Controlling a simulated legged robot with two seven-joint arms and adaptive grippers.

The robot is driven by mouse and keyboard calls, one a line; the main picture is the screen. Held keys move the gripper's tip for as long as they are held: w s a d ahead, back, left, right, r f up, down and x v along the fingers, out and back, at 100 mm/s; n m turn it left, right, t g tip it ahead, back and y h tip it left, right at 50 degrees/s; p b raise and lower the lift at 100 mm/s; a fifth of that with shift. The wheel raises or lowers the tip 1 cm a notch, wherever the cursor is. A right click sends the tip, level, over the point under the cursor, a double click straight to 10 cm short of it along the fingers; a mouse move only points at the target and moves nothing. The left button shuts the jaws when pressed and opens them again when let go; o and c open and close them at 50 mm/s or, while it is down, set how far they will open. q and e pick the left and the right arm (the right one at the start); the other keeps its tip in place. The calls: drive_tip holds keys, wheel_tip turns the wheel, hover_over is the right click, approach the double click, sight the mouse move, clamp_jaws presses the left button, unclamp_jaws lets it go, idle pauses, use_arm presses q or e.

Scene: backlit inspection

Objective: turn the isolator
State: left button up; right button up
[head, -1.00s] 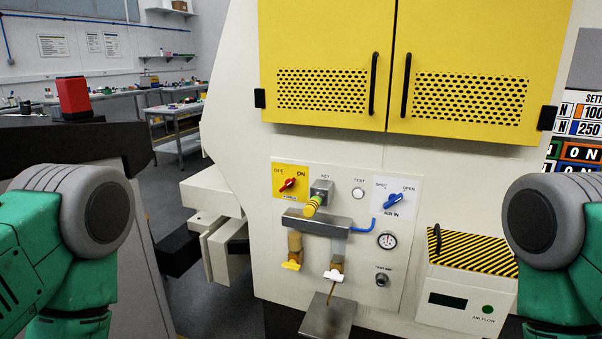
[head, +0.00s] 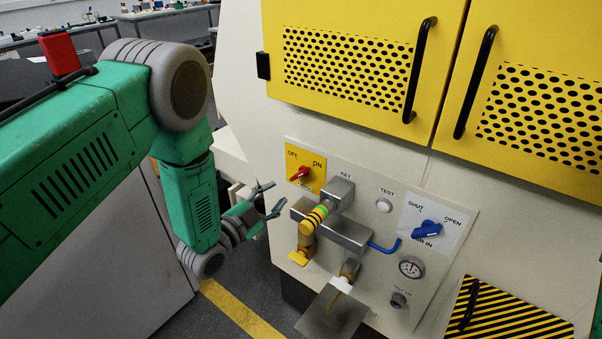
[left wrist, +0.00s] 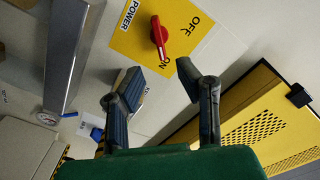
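The isolator is a red rotary handle (head: 300,173) on a yellow plate (head: 302,156) marked OFF and ON. In the head view its handle slants up to the right, toward the ON side. The red handle (left wrist: 159,36) also shows in the left wrist view, ahead of the fingers. My left gripper (head: 271,198) is open and empty, left of and below the isolator in the head view. In the left wrist view its two fingertips (left wrist: 159,76) stand apart, with clear space between them and the handle. My right gripper is out of view.
A metal bar (head: 345,235) and brass valves lie below. A blue air knob (head: 427,230) is farther right. Yellow perforated doors (head: 350,68) with black handles are above.

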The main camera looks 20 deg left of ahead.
sight(297, 176)
use_arm(q)
drive_tip(key=x, duration=1)
drive_tip(key=shift+d, duration=0.25)
drive_tip(key=shift+a+f, duration=0.1)
drive_tip(key=shift+a, duration=0.15)
clamp_jaws()
